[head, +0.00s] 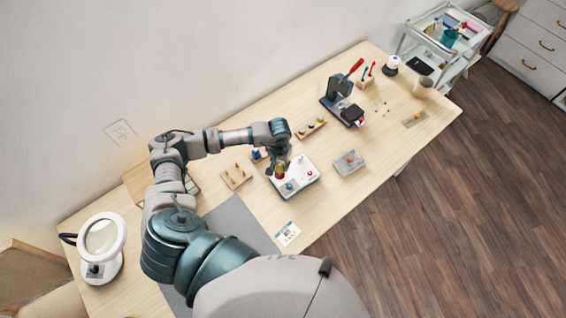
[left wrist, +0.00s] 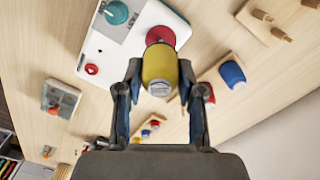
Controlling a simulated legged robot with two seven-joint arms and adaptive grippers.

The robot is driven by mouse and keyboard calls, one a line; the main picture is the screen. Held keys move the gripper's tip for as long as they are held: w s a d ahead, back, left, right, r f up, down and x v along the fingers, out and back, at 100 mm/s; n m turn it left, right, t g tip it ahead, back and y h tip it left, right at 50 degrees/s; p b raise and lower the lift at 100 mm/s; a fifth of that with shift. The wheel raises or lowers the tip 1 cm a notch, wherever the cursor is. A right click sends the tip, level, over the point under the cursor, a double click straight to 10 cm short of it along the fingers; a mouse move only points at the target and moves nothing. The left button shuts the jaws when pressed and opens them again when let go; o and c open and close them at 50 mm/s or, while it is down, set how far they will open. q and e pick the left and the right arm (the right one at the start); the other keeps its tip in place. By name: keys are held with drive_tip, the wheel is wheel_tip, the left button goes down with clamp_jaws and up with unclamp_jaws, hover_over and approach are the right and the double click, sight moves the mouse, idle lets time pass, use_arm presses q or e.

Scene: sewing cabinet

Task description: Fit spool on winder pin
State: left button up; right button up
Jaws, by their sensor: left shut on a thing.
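A yellow spool (left wrist: 159,65) is between the fingers of my left gripper (left wrist: 160,88), which is shut on it. The head view shows this gripper (head: 279,164) over the left part of the white winder (head: 301,180). In the left wrist view, the winder (left wrist: 112,52) has a red disc (left wrist: 161,35) partly visible just beyond the spool's end. The spool overlaps the disc's near edge. No pin shows, and I cannot tell whether the spool touches the disc. The winder also carries a teal knob (left wrist: 117,12) and a red button (left wrist: 91,69). My right gripper is not in view.
A rack with a blue spool (left wrist: 232,74) and a red spool (left wrist: 208,93) stands close beside the gripper. A wooden peg board (head: 236,176) lies left of the winder. A grey tray (head: 348,163) lies to its right.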

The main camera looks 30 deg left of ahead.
use_arm(q)
drive_tip(key=shift+a, duration=0.3)
drive_tip(key=shift+a+f, duration=0.1)
drive_tip(key=shift+a, duration=0.1)
drive_tip(key=shift+d, duration=1.05)
drive_tip(key=shift+a, duration=0.55)
drive_tip(key=shift+d+b, duration=0.4)
drive_tip(key=shift+a, duration=0.15)
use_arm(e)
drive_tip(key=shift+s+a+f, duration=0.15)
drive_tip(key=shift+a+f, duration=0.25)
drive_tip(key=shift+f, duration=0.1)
use_arm(q)
drive_tip(key=shift+a, duration=0.25)
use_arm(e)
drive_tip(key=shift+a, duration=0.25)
